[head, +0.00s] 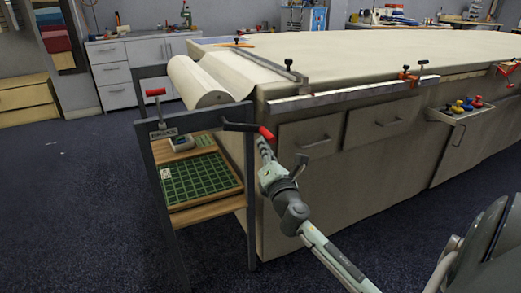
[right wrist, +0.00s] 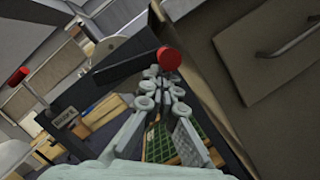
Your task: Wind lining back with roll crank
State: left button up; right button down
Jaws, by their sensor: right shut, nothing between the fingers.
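The pale lining roll (head: 200,84) sits in a dark metal frame at the table's near left end, with lining running from it onto the table. The roll crank (head: 240,127) is a dark arm with a red grip (head: 266,133) at its right end. The red grip also shows end-on in the right wrist view (right wrist: 169,59). My right gripper (head: 262,146) is shut and empty, its fingertips just below the red grip; I cannot tell whether they touch. The fingers show in the right wrist view (right wrist: 163,78). My left gripper is not in view.
A second red-handled lever (head: 155,93) stands on the frame's left post, above a small label plate. Below the crank is a shelf with a green gridded tray (head: 200,178). A metal straightedge (head: 340,97) runs along the table (head: 420,48) edge. Drawers front the table beside my arm.

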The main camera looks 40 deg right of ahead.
aim_at(268, 134)
jog(key=shift+d+r+n, duration=0.25)
jog(key=shift+r+n, duration=0.15)
jog(key=shift+n, duration=0.2)
jog(key=shift+d+r+n+t+y, duration=0.1)
jog(key=shift+r+n+t+y, duration=0.1)
jog(key=shift+n+t+y, duration=0.15)
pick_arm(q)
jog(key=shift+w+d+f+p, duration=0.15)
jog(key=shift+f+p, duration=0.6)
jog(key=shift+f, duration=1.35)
pick_arm(e)
jog(key=shift+s+d+r+n+t+y, duration=0.1)
jog(key=shift+r+n+t+y, duration=0.1)
jog(key=shift+r+n, duration=0.6)
jog(key=shift+d+r+n+t+y, duration=0.15)
jog(key=shift+r+n, duration=0.15)
jog(key=shift+n, duration=0.85)
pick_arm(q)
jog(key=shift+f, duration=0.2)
